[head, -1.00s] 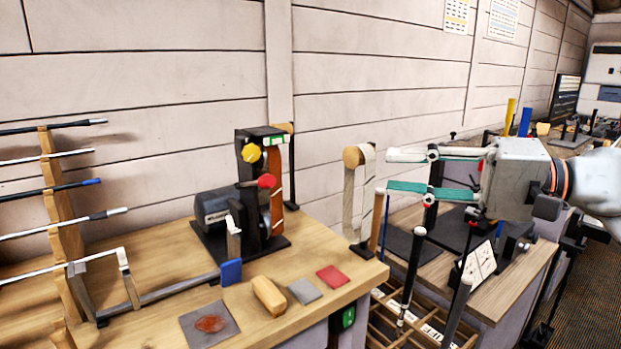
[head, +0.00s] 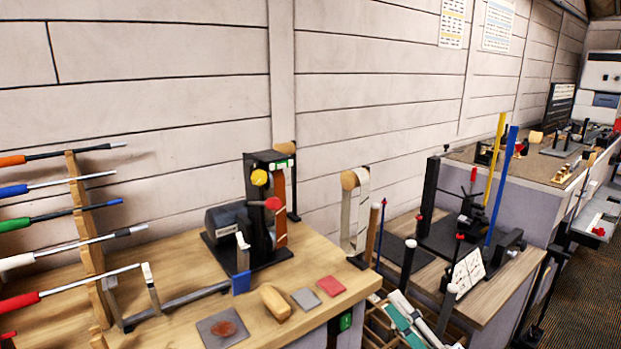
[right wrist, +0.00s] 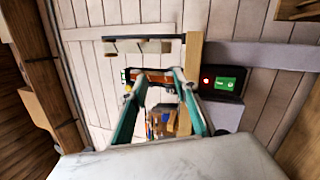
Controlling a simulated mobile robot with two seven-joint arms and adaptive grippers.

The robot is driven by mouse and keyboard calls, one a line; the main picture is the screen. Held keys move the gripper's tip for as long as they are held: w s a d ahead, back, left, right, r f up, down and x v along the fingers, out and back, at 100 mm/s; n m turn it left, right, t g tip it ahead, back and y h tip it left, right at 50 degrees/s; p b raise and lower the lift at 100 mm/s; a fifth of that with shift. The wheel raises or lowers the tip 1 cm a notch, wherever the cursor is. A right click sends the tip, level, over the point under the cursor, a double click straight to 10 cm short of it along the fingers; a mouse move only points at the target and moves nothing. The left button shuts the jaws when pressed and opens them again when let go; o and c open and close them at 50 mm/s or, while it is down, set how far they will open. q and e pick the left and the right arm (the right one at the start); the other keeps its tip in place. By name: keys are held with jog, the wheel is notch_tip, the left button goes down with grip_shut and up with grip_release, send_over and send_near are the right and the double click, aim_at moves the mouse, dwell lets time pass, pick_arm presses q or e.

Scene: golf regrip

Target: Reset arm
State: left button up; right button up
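My right gripper (head: 394,303) is low at the bottom edge of the head view, in front of the gap between the two benches. Only its teal and white fingers show there. In the right wrist view its two teal fingers (right wrist: 159,78) stand apart, with nothing seen held between them. An orange and dark bar lies beyond the fingertips in that view; I cannot tell whether it touches them. My left gripper is not in view.
A rack (head: 84,225) at left holds several golf clubs with coloured grips. A belt machine (head: 266,205) stands on the near wooden bench (head: 345,278). Upright posts, including a yellow bar (head: 495,160) and blue bar (head: 501,187), stand on the second bench. Dark floor lies at right.

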pick_arm(q)
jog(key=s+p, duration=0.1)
jog(key=p, duration=0.2)
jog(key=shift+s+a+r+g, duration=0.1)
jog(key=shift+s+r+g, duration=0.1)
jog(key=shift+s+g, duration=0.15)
pick_arm(e)
jog(key=s+d+f+m+g+h, duration=0.1)
jog(key=s+f+m+g+h, duration=0.2)
jog(key=s+f+m, duration=0.7)
jog(key=s+d+f+m+g+h, duration=0.1)
jog(key=s+f+m+g+h, duration=0.3)
jog(key=s+f+m, duration=0.7)
jog(key=s+f+g, duration=0.1)
jog(key=s+f, duration=0.2)
jog(key=f, duration=0.6)
jog(key=shift+s+d+f+m+h, duration=0.15)
jog(key=shift+s+d+m+h, duration=0.1)
jog(key=shift+d+m+h, duration=0.05)
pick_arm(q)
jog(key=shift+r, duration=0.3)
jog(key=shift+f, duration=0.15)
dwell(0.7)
